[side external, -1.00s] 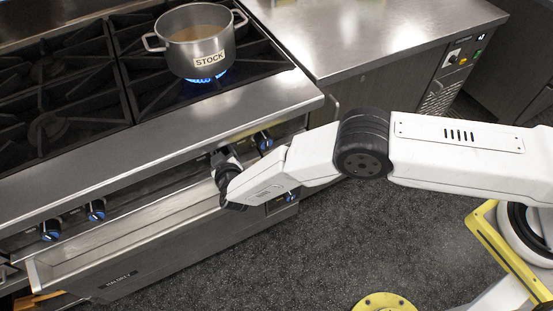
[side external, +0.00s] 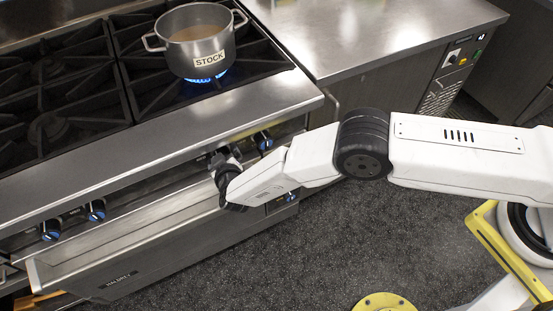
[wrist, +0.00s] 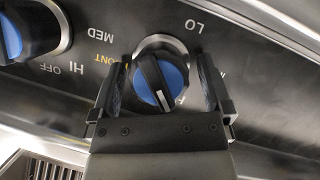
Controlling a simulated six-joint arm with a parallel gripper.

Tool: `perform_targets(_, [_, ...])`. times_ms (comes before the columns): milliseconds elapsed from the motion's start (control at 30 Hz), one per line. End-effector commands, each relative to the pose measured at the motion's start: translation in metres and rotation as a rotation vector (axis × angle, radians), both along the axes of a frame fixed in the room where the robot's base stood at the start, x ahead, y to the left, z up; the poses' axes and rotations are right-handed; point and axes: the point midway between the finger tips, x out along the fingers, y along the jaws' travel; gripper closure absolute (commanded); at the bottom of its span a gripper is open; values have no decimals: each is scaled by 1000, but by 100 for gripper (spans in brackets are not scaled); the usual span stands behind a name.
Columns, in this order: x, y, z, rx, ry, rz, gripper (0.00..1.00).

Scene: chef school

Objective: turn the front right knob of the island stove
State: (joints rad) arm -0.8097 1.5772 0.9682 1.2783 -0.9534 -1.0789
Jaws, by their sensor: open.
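The stove knob (wrist: 160,80) between my fingers has a blue face with a black bar and a pale mark at its lower right in the wrist view. My gripper (wrist: 160,88) is open, with one finger on each side of the knob. Whether the fingers touch it is unclear. Yellow letters ending in "ONT" show beside the knob, partly hidden by a finger. In the side external view my gripper (side external: 220,158) is at the stove's front panel and mostly hides this knob. Another blue knob (side external: 263,140) is just to its right.
A pot marked STOCK (side external: 195,40) stands over a lit blue flame (side external: 205,76). Two more knobs (side external: 50,229) (side external: 96,210) are at the left. A steel counter (side external: 370,30) is at the right.

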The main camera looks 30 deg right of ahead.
Motion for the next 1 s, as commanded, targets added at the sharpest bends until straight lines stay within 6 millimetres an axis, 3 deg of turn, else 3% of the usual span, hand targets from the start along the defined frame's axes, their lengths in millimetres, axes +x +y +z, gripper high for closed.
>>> perform_targets(367, [-21,4,9,0,-1,1,0])
perform_targets(800, [-62,12,24,0,-1,0,0])
perform_targets(1000, [-70,13,27,0,-1,0,0])
